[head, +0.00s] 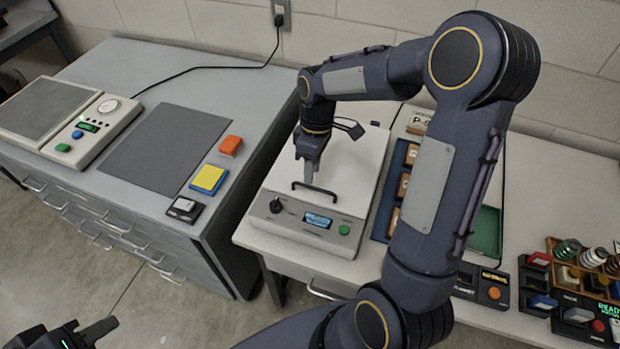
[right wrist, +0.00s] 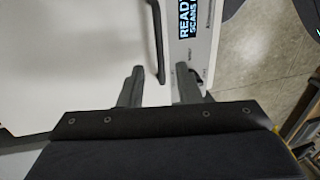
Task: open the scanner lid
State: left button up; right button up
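The scanner (head: 275,230) stands on the light table, with a display, a knob and a green button on its front panel. Its white lid (head: 352,165) lies flat and looks closed. A dark bar handle (head: 328,195) runs along the lid's front edge. My right gripper (head: 308,172) is over the lid, just behind the handle. In the right wrist view its fingers (right wrist: 160,82) are apart, with the handle (right wrist: 158,45) lined up between them and ahead of the tips. Contact cannot be told. My left gripper (head: 92,335) is at the bottom left, far from the scanner; its opening is unclear.
A grey cabinet at left carries a scale (head: 75,125), a dark mat (head: 165,148), an orange block (head: 230,146), and a yellow-and-blue block (head: 208,179). Right of the scanner are a blue tray, a green tray (head: 487,232) and several small devices. My right arm crosses above the table.

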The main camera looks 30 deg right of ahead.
aim_at(311, 193)
jog(key=shift+s+a+f, duration=0.15)
jog(key=shift+f, duration=0.75)
jog(key=shift+s+a+f, duration=0.1)
jog(key=shift+f, duration=0.75)
jog(key=shift+c, duration=0.2)
grip_shut()
